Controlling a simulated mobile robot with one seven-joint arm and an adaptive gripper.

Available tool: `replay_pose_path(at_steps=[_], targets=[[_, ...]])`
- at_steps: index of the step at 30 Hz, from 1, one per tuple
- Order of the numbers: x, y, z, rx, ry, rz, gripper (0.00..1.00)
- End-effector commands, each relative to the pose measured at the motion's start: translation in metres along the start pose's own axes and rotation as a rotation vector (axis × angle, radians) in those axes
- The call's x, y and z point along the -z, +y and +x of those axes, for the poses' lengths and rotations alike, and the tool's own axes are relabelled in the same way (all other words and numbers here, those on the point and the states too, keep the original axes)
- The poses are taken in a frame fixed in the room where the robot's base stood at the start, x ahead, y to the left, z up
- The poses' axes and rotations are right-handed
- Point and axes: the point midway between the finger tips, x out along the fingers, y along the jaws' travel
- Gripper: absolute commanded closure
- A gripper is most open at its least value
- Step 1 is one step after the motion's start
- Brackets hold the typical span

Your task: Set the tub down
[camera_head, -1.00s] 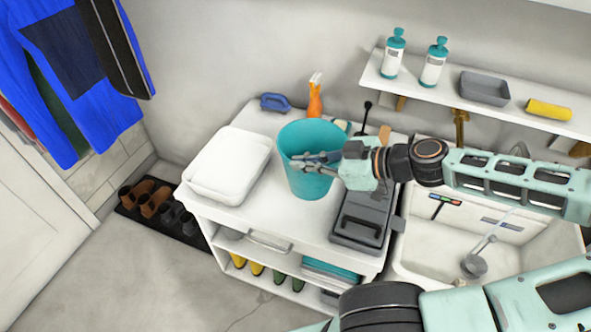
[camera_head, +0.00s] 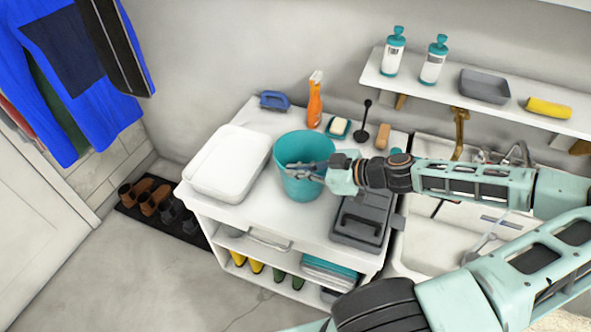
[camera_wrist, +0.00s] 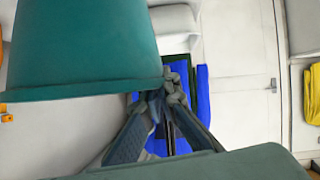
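The tub is a teal, round, open-topped bucket (camera_head: 292,187) at the middle of the white cart top (camera_head: 250,222), in the head view. It looks upright and at or very near the surface; I cannot see whether its base touches. My gripper (camera_head: 306,170) comes from the right, with its fingers at the tub's near right rim. In the wrist view the tub (camera_wrist: 85,45) fills the upper left, and my gripper (camera_wrist: 165,95) is closed at its rim. The exact grip on the rim is partly hidden.
A white bin (camera_head: 228,160) stands close left of the tub, and a grey case (camera_head: 360,222) close right. Behind are an orange spray bottle (camera_head: 314,98), a blue brush (camera_head: 273,100), a soap dish (camera_head: 338,128) and a wooden brush (camera_head: 383,136). A sink (camera_head: 425,250) lies right.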

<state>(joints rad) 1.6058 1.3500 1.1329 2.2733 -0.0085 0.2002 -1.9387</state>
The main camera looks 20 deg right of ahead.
Motion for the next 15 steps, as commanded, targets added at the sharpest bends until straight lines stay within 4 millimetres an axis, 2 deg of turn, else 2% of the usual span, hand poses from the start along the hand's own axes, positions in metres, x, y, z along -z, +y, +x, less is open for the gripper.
replay_pose_path(at_steps=[5, 11, 15], targets=[[-0.0043, -0.0009, 0.0021, 0.000, 0.000, -0.001, 1.00], [-0.0028, -0.0006, 0.0012, 0.000, 0.000, 0.000, 0.78], [-0.0027, -0.0005, 0.0012, 0.000, 0.000, 0.000, 0.78]])
